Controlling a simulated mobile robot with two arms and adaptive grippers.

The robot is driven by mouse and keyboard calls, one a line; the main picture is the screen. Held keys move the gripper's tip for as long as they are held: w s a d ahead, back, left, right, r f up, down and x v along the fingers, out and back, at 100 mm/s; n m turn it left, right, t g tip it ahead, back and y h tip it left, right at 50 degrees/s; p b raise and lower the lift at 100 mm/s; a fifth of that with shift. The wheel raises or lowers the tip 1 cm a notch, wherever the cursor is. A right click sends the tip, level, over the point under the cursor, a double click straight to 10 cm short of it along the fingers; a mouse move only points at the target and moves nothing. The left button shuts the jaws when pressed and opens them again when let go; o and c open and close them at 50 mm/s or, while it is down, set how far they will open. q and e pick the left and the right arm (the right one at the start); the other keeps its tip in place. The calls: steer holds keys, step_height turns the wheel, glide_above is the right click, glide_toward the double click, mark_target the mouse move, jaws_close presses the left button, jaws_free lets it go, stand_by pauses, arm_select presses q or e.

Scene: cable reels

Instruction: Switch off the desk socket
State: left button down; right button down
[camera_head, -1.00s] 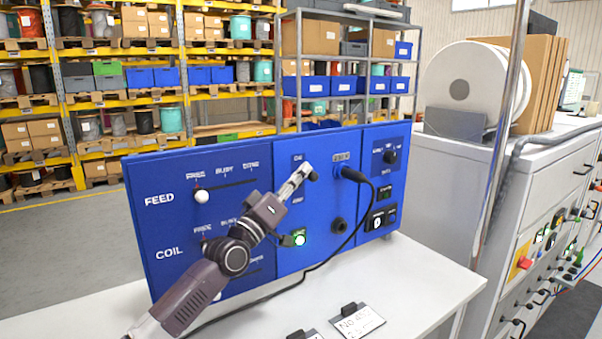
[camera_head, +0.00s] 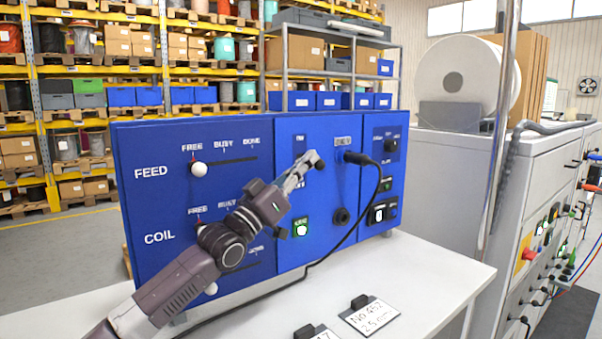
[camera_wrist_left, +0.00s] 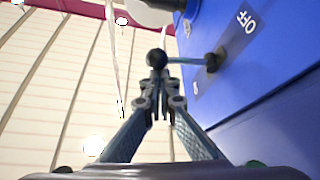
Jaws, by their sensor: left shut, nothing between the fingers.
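The tall blue panel (camera_head: 290,265) on the desk has a toggle lever with a black ball knob (camera_head: 319,165) in its middle section. In the left wrist view the knob (camera_wrist_left: 157,58) sits at the end of a thin rod standing out from the panel, near the word OFF. My left gripper (camera_head: 303,170) is shut, with nothing held. Its fingertips (camera_wrist_left: 157,82) are right at the knob; I cannot tell whether they touch. The black plug (camera_head: 357,158) sits in the socket right of the lever. A green lamp (camera_head: 302,229) below is lit. My right gripper is not in view.
A black cable (camera_head: 350,238) hangs from the plug and runs behind my left arm. Label cards (camera_head: 369,317) lie on the white desk (camera_head: 440,270). A metal post (camera_head: 503,130) stands to the right.

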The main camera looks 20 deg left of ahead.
arm_select(q)
step_height(320, 180, up, 9)
steer(key=m+h, duration=0.1)
steer(key=shift+d+r+m, duration=0.2)
steer(key=shift+d+m, duration=0.05)
steer(key=shift+m, duration=0.05)
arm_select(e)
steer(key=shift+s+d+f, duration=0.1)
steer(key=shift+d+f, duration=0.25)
